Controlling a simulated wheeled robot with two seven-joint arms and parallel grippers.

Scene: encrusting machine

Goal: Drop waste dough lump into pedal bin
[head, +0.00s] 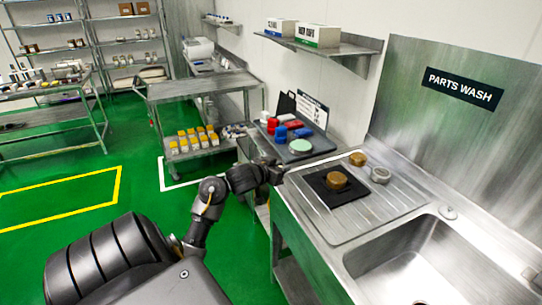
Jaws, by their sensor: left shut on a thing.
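My left gripper (275,173) is beside the left edge of the wash counter, near the small table with the red and blue parts. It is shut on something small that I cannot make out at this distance. I cannot single out a dough lump for sure. A brown, rounded piece (337,181) sits on a black mat on the drainboard, right of the gripper and apart from it. A second brown piece (358,158) lies behind it. No pedal bin can be clearly made out. My right gripper is out of view.
The sink basin (425,265) is at the lower right, with the ribbed drainboard (385,202) beside it. A grey ring-shaped part (380,174) lies on the drainboard. A steel cart (195,88) with yellow-topped containers stands behind. Green floor (140,150) is open at the left.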

